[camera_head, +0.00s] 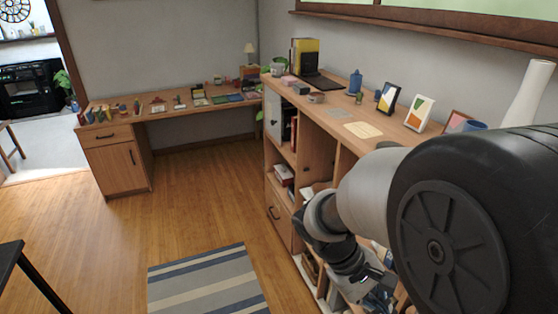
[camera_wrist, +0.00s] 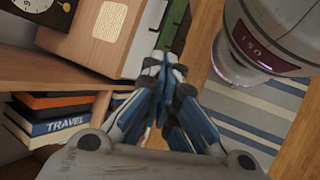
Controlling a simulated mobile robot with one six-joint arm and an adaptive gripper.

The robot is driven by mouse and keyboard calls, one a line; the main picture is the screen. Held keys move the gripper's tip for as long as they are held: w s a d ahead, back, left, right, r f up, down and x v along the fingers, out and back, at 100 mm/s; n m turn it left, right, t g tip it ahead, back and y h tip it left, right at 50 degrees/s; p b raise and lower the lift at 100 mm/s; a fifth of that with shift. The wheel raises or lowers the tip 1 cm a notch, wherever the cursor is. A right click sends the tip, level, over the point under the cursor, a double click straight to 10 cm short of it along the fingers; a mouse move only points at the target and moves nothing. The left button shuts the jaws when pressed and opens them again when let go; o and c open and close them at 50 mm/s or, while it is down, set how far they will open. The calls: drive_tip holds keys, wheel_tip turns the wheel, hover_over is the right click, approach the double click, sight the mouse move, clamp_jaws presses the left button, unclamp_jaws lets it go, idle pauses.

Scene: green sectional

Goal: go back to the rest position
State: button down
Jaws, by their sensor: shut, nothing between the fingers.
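My gripper (camera_wrist: 163,72) is shut and empty in the wrist view, its blue-and-grey fingers together at the tips. In the head view my gripper (camera_head: 378,298) shows at the bottom, low beside the front of the wooden shelf unit (camera_head: 278,190). My own arm covers the right part of that view and hides much of the shelf front. In the wrist view, shelf compartments lie left of and behind the fingers, with books (camera_wrist: 50,118) in one of them, one spine reading "TRAVEL".
A striped rug (camera_head: 208,282) lies on the wooden floor left of the shelf. A desk (camera_head: 125,145) with small items stands at the back. Picture frames (camera_head: 388,97) and a white vase (camera_head: 527,95) stand on the shelf top. A black table edge (camera_head: 12,258) is at lower left. Mid-floor is clear.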

drive_tip(key=s+a+r+m+t+y, duration=0.5)
drive_tip(key=s+a+r+t+y, duration=0.1)
drive_tip(key=r, duration=0.5)
drive_tip(key=shift+s+t+y, duration=0.4)
drive_tip(key=shift+s+t, duration=0.3)
drive_tip(key=shift+s, duration=0.6)
drive_tip(key=shift+a, duration=0.1)
